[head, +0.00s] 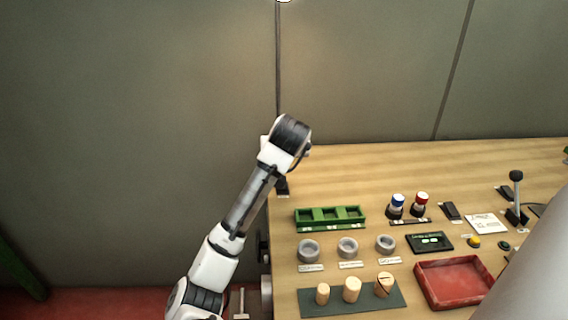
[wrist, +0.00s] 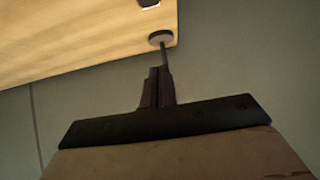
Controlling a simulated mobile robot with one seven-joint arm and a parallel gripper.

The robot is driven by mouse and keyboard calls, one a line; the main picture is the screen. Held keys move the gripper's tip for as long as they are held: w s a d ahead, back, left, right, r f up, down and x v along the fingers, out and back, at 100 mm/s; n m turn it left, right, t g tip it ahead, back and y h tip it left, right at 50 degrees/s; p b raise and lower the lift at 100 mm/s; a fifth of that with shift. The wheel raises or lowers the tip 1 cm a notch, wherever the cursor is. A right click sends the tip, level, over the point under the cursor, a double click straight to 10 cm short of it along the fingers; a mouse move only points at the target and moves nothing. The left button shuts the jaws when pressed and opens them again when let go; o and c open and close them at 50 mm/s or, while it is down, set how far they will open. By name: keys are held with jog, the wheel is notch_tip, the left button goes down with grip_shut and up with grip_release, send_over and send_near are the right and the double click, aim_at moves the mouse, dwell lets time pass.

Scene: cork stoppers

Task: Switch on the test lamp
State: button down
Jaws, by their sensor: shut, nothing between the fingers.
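A pale, bright lamp-like shape (head: 284,1) is cut off by the top edge of the head view. A thin dark upright line runs below it, behind my arm. A small dark block (head: 282,186) with a label stands at the table's back left corner, partly behind my arm. My gripper (wrist: 158,88) is shut and empty in the wrist view. A thin rod on a round dark base (wrist: 161,36) runs towards the fingertips; I cannot tell whether they touch. In the head view my fingers are hidden. Which control works the lamp is unclear.
The wooden table (head: 420,160) holds a green tray (head: 330,226), grey rings (head: 347,247), cork stoppers (head: 352,290) on a dark mat, and a red tray (head: 455,306). Blue and red-capped items (head: 398,202) and a ball-topped lever (head: 516,190) stand to the right. The back strip is clear.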

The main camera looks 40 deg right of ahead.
jog(key=shift+s+a+r, duration=0.2)
jog(key=shift+s+r, duration=0.25)
jog(key=shift+r, duration=0.25)
jog(key=shift+s+a+r, duration=0.2)
jog(key=shift+s+r, duration=0.2)
jog(key=shift+r, duration=0.3)
